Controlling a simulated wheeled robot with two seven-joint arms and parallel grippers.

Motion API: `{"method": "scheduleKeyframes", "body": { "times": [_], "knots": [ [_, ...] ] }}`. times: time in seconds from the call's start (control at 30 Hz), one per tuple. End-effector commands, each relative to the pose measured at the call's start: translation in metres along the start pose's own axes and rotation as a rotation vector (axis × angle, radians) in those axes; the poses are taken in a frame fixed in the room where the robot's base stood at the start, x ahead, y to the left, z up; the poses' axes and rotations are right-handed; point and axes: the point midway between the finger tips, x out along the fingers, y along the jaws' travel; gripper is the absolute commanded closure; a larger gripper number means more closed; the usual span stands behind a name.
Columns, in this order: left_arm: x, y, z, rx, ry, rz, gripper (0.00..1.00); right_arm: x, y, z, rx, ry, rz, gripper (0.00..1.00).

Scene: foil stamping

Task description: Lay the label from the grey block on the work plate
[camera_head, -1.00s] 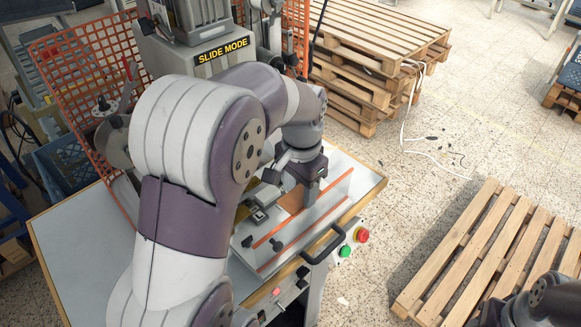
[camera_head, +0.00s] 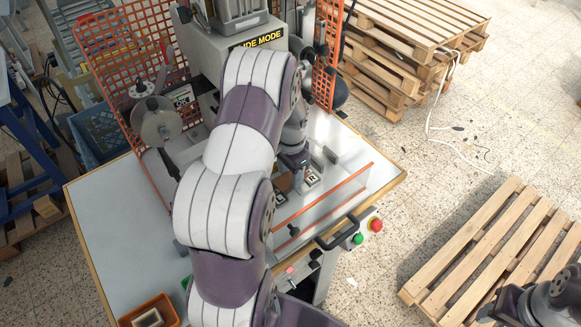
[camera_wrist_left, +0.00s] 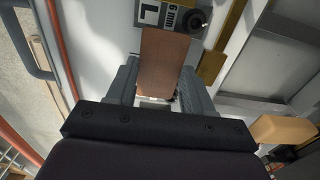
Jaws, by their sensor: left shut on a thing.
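My left gripper (camera_head: 297,165) is shut on a flat brown piece, which I take for the label (camera_wrist_left: 163,65). The label lies between the two grey fingers in the left wrist view, its far end close to a grey block marked L and 6mm (camera_wrist_left: 165,14). In the head view a brown bit of it (camera_head: 283,184) shows under the gripper. A grey block marked R (camera_head: 312,178) stands just right of the gripper. The light work plate (camera_head: 325,205) lies around and below them, partly hidden by my arm. I cannot tell whether the label touches it.
The press with the SLIDE MODE sign (camera_head: 258,40) rises behind the gripper. An orange rail (camera_head: 322,198) and a black handle (camera_head: 337,233) run along the front. Red (camera_head: 376,225) and green buttons sit by the edge. An orange bin (camera_head: 150,311) stands at lower left.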

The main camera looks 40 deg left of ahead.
Motion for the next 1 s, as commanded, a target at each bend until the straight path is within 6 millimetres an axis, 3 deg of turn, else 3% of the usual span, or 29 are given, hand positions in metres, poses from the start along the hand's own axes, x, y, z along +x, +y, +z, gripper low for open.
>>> {"method": "scheduleKeyframes", "body": {
  "times": [0.27,0.3,0.67,0.77,1.0],
  "knots": [
    [0.004,0.0,0.0,0.0,0.0,0.0,0.76,0.004,0.0,0.001,0.0,-0.001,0.0,0.52],
    [0.003,0.0,0.0,0.0,0.0,0.0,0.38,0.003,0.0,0.001,0.0,-0.001,0.0,0.52],
    [-0.004,0.0,-0.001,0.0,0.003,-0.003,0.38,0.004,0.0,0.001,0.0,0.0,0.0,0.52],
    [-0.021,-0.001,-0.001,0.0,0.006,-0.005,0.38,0.014,0.0,0.002,0.0,0.0,0.0,0.52],
    [-0.085,-0.001,-0.001,0.0,0.005,-0.004,0.38,0.035,0.0,0.004,0.0,-0.001,0.0,0.52]
  ]
}}
